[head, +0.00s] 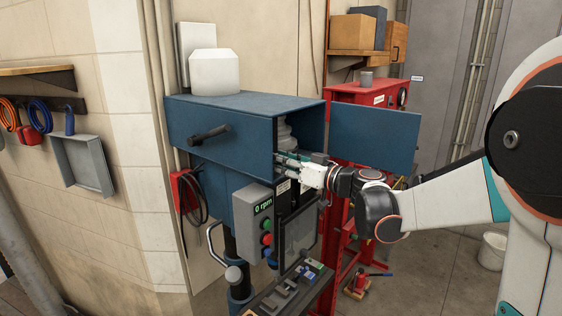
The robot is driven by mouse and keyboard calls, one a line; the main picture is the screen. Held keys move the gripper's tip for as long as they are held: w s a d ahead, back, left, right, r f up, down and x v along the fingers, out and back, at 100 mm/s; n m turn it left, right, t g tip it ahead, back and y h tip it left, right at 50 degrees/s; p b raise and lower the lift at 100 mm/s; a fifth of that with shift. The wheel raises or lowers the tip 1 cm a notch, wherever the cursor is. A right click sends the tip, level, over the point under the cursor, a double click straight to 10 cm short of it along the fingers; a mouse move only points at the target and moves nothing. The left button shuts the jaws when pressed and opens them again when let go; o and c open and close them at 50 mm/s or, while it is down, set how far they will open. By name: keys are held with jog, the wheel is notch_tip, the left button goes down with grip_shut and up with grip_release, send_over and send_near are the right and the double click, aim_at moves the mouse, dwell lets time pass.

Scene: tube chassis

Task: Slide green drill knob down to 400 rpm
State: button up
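The blue drill press (220,125) stands left of centre with its front cover door (375,138) swung out to the right. A grey control box (252,222) on it has a display (263,206) reading "0 rpm", a green button (266,224) and a red button below. My white gripper (287,162) reaches from the right into the opened housing, its fingertips close to the housing's inner left side. Whether the fingers are open or touch anything is too small to tell. I cannot make out the green knob for certain; my gripper and the housing may hide it.
A clear guard (299,236) and a vise (285,290) are below my gripper. A red machine (376,96) stands behind the cover door. Open floor lies at the right, with a white bucket (492,250).

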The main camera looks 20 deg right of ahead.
jog(key=v, duration=1.2)
dwell(0.4)
